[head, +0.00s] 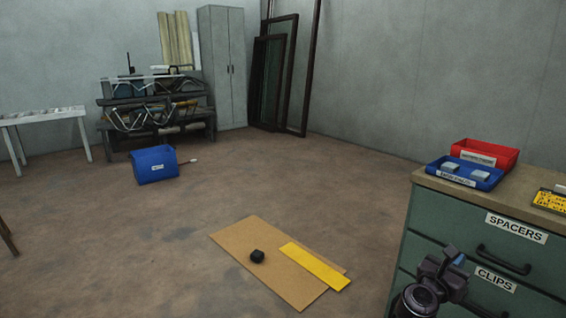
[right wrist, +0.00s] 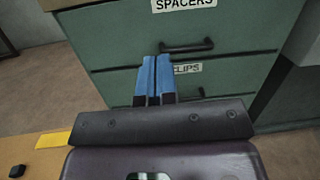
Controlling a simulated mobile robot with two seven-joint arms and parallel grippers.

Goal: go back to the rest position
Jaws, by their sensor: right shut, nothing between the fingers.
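My right gripper (head: 459,260) is at the lower right of the head view, in front of the green drawer cabinet (head: 418,244). In the right wrist view its two blue fingers (right wrist: 155,78) are together with nothing between them. They point at the cabinet front, over the edge of the drawer labelled CLIPS (right wrist: 224,76). The drawer labelled SPACERS (right wrist: 232,25) is above it. Both drawers look shut. I cannot tell if the fingertips touch the cabinet. My left gripper is not in view.
A blue bin (head: 464,176), a red bin (head: 490,149) and a yellow item (head: 549,200) are on the cabinet top. A brown board (head: 298,291) with a black object (head: 257,256) and yellow strip (head: 315,267) lies on the floor. A blue crate (head: 153,166) stands farther back. Open floor lies between.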

